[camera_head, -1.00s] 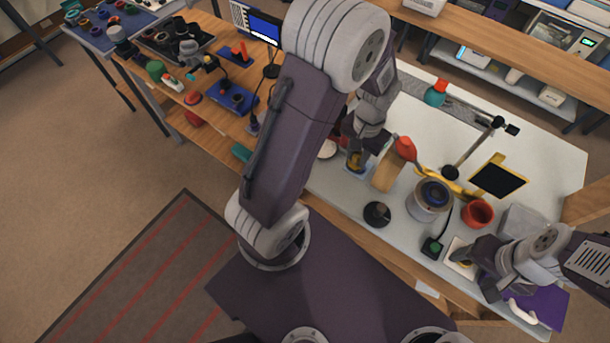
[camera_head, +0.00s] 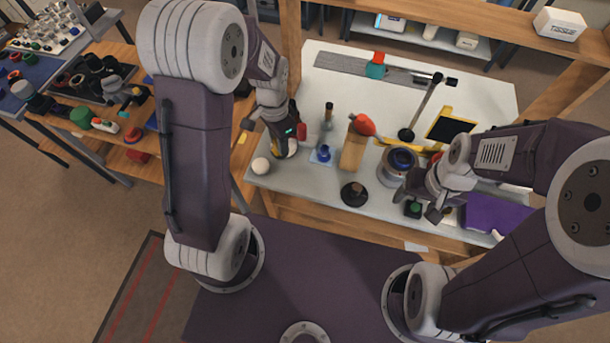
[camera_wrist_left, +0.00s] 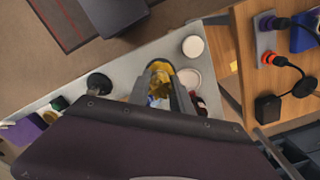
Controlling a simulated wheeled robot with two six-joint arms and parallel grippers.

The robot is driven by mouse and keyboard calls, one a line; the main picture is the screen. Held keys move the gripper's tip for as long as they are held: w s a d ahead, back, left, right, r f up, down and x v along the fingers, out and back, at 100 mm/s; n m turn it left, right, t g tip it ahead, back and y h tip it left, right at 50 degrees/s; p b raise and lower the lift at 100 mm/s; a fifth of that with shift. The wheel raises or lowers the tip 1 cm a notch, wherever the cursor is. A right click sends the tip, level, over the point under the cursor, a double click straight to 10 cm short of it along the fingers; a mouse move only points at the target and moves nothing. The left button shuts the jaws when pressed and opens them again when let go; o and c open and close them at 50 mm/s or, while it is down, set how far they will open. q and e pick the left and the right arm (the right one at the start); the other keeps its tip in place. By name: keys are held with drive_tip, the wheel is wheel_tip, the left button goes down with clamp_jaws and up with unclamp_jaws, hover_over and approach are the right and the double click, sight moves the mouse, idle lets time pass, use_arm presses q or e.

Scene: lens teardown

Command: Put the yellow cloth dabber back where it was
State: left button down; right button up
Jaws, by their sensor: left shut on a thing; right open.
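The yellow cloth dabber (camera_wrist_left: 160,70) shows in the left wrist view between the fingers of my left gripper, which is shut on it. In the head view my left gripper (camera_head: 284,148) is at the left end of the pale bench, beside a white round object (camera_head: 260,166) and left of a small light-blue pad (camera_head: 318,158). The gripper mostly hides the dabber there. I cannot tell whether the dabber touches the bench. My right gripper (camera_head: 434,208) is open over the bench's front right, near a black block with a green top (camera_head: 413,209).
A wooden block (camera_head: 353,150), a black round knob (camera_head: 354,194) and a pot with a blue inside (camera_head: 398,165) stand right of the pad. A red object (camera_head: 302,131) is just behind my left gripper. A white dish (camera_wrist_left: 187,78) lies close by it in the wrist view.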

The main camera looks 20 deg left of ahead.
use_arm(q)
drive_tip(key=m, duration=0.2)
drive_tip(key=shift+w+f+m, duration=0.25)
drive_tip(key=shift+w+m, duration=0.15)
drive_tip(key=w+d+f+m+b, duration=0.1)
drive_tip(key=d+f+m, duration=0.1)
drive_tip(key=f+m, duration=0.1)
drive_tip(key=d+f+m+b, duration=0.2)
drive_tip(key=f+m, duration=0.2)
drive_tip(key=f, duration=0.2)
drive_tip(key=w+d+f+m+b, duration=0.1)
drive_tip(key=d+f+m, duration=0.1)
drive_tip(key=f+m, duration=0.2)
drive_tip(key=shift+w+d+f, duration=0.3)
drive_tip(key=shift+w+f, duration=0.1)
drive_tip(key=shift+f, duration=0.35)
wheel_tip(320, 180, down, 4)
drive_tip(key=shift+r, duration=0.2)
drive_tip(key=shift+f, duration=0.15)
drive_tip(key=shift+f, duration=0.1)
